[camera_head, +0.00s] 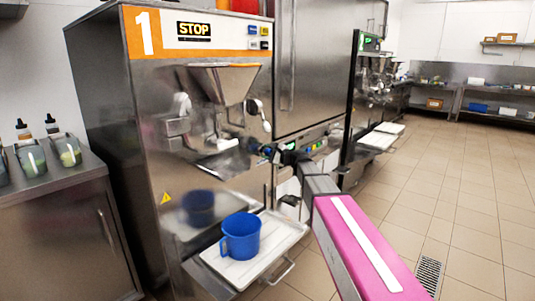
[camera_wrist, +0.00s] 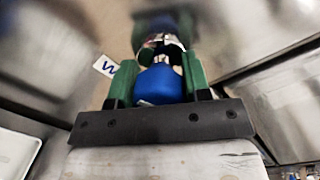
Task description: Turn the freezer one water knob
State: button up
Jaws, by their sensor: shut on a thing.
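Freezer one (camera_head: 195,140) is the steel machine with the orange "1" panel. Its water knob is the blue knob (camera_wrist: 160,85) in the wrist view, beside a white label with a blue "W" (camera_wrist: 106,66). My gripper (camera_wrist: 160,62) has its green fingers on either side of the knob and is shut on it. In the head view my gripper (camera_head: 267,151) reaches the right side of the freezer's front, below and right of the steel hopper. The knob is hard to make out there.
A blue jug (camera_head: 241,237) stands on a white tray (camera_head: 278,240) jutting from the freezer's front, below my arm. A steel counter (camera_head: 50,195) with bottles and containers is at left. More machines stand behind at right; the tiled floor (camera_head: 460,200) is clear.

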jog(key=n, duration=0.9)
jog(key=shift+f+h, duration=0.1)
jog(key=shift+h, duration=0.3)
dwell(0.4)
jog(key=o, duration=0.9)
jog(key=v, duration=1.1)
jog(key=shift+a, duration=0.1)
